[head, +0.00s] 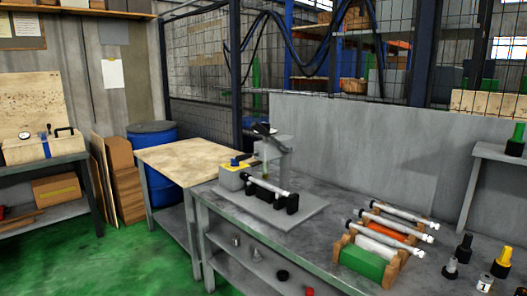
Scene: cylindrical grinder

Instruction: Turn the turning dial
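A small grey cylindrical grinder (302,213) stands on the metal workbench in the middle of the head view. It has a grey headstock (232,181) with yellow and blue parts on top. A shiny shaft (268,186) lies across it between black supports. A grey upright (275,156) rises behind the shaft, with a dark part (263,129) at its top. I cannot make out for certain which part is the turning dial. Neither of my grippers is in view.
The workbench (330,248) carries several shafts on a wooden rack (342,243) and black and yellow tool holders (501,263) at right. A wooden-topped table (185,157) adjoins at left, with a blue barrel (160,186) behind. The green floor (130,250) at left is open.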

